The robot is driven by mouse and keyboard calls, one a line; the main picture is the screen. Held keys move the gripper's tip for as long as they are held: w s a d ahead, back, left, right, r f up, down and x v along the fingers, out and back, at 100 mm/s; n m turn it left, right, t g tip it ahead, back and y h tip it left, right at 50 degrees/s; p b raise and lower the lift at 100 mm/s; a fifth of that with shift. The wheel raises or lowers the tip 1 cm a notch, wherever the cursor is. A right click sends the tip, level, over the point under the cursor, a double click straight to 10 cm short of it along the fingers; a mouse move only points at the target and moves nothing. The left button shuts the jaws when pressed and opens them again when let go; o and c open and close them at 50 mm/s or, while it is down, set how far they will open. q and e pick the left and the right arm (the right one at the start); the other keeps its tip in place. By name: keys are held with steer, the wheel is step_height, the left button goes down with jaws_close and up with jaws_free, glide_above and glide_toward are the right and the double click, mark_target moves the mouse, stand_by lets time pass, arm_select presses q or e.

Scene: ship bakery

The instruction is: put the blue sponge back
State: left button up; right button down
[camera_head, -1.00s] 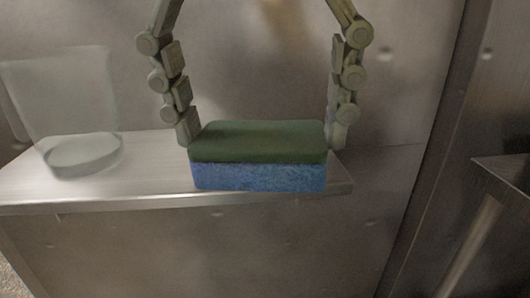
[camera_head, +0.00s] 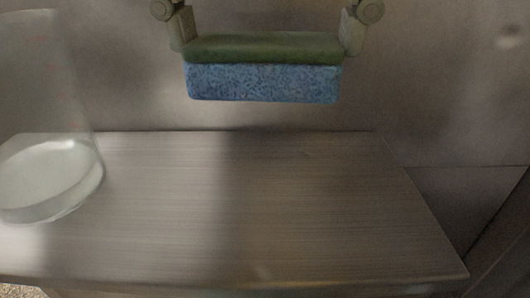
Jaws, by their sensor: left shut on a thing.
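The blue sponge (camera_head: 263,83) has a dark green top layer and shows at the upper middle of the head view. My left gripper (camera_head: 265,40) is shut on it, with one finger at each short end. The sponge appears level and apart from the shelf, above it in the picture. Only the lower finger parts show; the rest of the gripper is cut off by the top edge. My right gripper is not in view.
A metal shelf (camera_head: 280,210) fills the lower part of the view, and its middle and right are bare. A clear glass jug or beaker (camera_head: 50,175) stands at its left end. A metal wall (camera_head: 440,80) rises behind.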

mark_target(264, 101)
arm_select(q)
steer(key=shift+s, duration=0.25)
step_height(264, 101, down, 6)
steer(key=shift+r, duration=0.25)
step_height(264, 101, down, 4)
steer(key=shift+r+b, duration=0.15)
steer(key=shift+b, duration=0.25)
steer(key=shift+f, duration=0.2)
steer(key=shift+c, duration=0.3)
steer(key=o, duration=1.1)
steer(key=shift+c, duration=0.2)
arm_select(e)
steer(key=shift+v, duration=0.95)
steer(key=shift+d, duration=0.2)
